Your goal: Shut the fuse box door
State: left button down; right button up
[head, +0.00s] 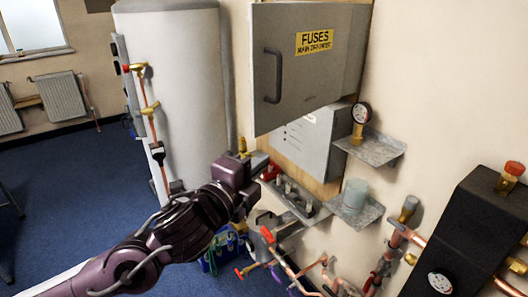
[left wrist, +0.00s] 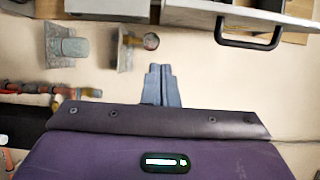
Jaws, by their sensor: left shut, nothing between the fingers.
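The fuse box door (head: 300,75) is a grey panel with a yellow FUSES label and a dark bar handle (head: 272,75) near its left edge. It stands open, swung out from the wall, with part of the grey fuse box (head: 312,140) showing below and behind it. In the left wrist view the door (left wrist: 220,14) and its handle (left wrist: 250,36) are at the upper right. My left gripper (head: 257,161) is below the door, apart from it and from the handle. Its fingers (left wrist: 162,82) are together and empty. My right gripper is not in view.
Wall shelves hold a gauge (head: 361,113) and a pale cup (head: 355,192) right of my left gripper. A rail of small valves (head: 290,195) and copper pipes (head: 290,270) lie below. A white tank (head: 180,80) stands left; blue floor (head: 60,180) is open.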

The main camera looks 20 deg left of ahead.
pick_arm(q)
jog(key=w+a+p, duration=0.1)
jog(key=w+p, duration=0.5)
jog(key=w, duration=0.3)
jog(key=shift+a+p, duration=0.3)
jog(key=shift+a, duration=0.1)
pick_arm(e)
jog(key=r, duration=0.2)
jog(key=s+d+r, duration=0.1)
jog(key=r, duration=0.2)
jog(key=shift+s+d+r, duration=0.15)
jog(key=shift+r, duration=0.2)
pick_arm(q)
jog(key=shift+d, duration=0.1)
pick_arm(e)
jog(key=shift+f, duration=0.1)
